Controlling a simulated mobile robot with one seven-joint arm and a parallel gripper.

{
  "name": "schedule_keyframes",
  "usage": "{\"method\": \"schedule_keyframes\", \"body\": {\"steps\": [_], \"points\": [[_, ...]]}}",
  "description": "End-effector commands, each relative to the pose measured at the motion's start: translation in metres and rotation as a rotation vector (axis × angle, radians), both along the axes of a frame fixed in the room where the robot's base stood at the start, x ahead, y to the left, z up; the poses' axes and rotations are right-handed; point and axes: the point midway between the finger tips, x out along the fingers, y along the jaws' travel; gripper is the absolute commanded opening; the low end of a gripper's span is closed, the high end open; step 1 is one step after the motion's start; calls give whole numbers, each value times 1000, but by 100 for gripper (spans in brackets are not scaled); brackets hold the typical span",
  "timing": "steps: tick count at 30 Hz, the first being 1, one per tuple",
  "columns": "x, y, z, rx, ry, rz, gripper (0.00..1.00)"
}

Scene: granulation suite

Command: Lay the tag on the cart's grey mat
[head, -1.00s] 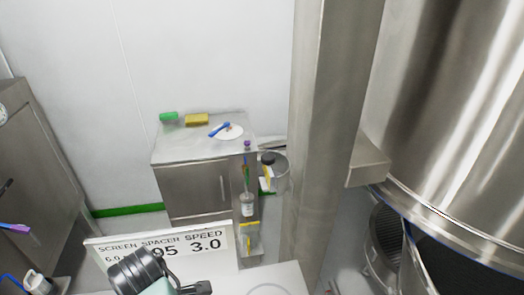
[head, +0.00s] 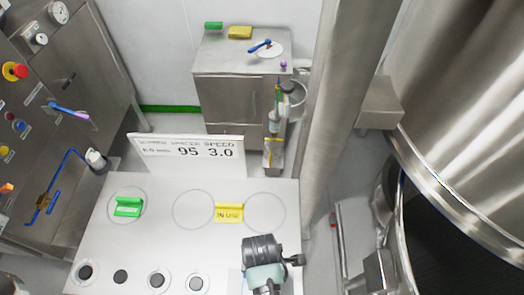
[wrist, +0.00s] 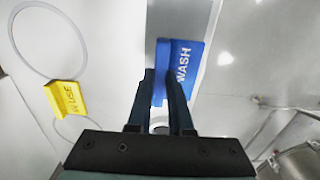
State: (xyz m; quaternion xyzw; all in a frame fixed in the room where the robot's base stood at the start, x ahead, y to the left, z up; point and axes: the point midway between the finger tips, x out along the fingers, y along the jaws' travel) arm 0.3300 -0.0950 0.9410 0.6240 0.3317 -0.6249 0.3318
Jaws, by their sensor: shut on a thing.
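The blue tag (wrist: 180,68), lettered WASH, is held between the two dark fingers of my gripper (wrist: 163,82) in the wrist view. The gripper is shut on it. A grey strip (wrist: 182,16) that looks like the mat lies behind and beyond the tag on the pale cart top (wrist: 30,115). The tag appears over this strip; I cannot tell whether they touch. In the head view the cart top (head: 185,240) fills the lower middle, and my arm's end covers the gripper and tag there.
A yellow IN USE tag (head: 229,212) and a green tag (head: 127,207) stand on the cart. A white sign (head: 188,155) rises at its back edge. Several round dark-centred fittings (head: 157,280) line the near left. A metal cabinet (head: 242,85) stands behind; a large steel vessel (head: 455,90) is at right.

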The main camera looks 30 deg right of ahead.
Motion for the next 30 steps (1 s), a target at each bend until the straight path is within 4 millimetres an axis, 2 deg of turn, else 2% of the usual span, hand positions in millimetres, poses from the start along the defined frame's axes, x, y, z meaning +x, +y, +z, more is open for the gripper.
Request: {"method": "schedule_keyframes", "body": {"steps": [15,28,29,30], "points": [[0,0,-54,1,0,0,0],[1,0,-61,1,-1,0,0],[1,0,-61,0,-1,0,20],[1,0,-60,0,-1,0,28]]}}
